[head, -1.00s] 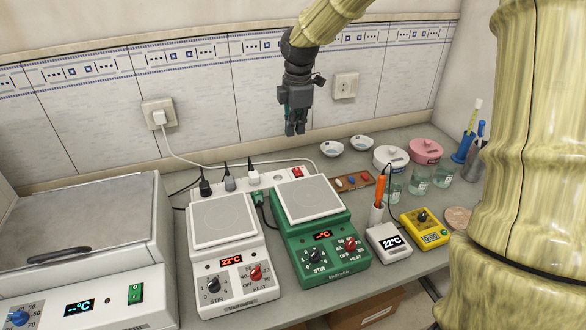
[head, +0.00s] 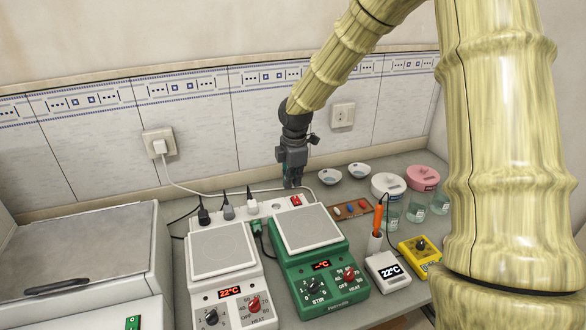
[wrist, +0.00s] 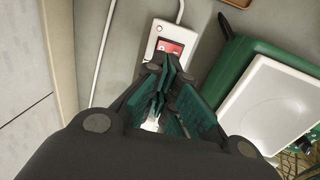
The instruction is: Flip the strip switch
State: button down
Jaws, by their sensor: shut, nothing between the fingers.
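The white power strip (head: 270,206) lies behind the two hotplates, with several plugs in it. Its red switch (head: 296,200) is at the strip's right end; in the wrist view the red switch (wrist: 170,47) shows just beyond my fingertips. My gripper (head: 292,185) points down above that end of the strip and is shut with nothing in it. In the wrist view my gripper (wrist: 163,75) covers the strip's nearer part and borders the switch. I cannot tell whether the fingertips touch it.
A green hotplate (head: 320,268) and a white hotplate (head: 228,265) stand in front of the strip. A brown tray with small coloured items (head: 350,209) and two small bowls (head: 330,176) are to the right. The tiled wall (head: 200,130) is close behind.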

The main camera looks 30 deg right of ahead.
aim_at(292, 198)
jog(key=shift+w+f+p, duration=0.2)
jog(key=shift+f+p, duration=0.05)
jog(key=shift+f, duration=1.05)
jog(key=shift+w+f+p, duration=0.15)
jog(key=shift+f+p, duration=0.05)
jog(key=shift+f, duration=1.1)
jog(key=shift+d+r+p, duration=0.1)
jog(key=shift+d+p, duration=0.1)
jog(key=shift+p, duration=0.15)
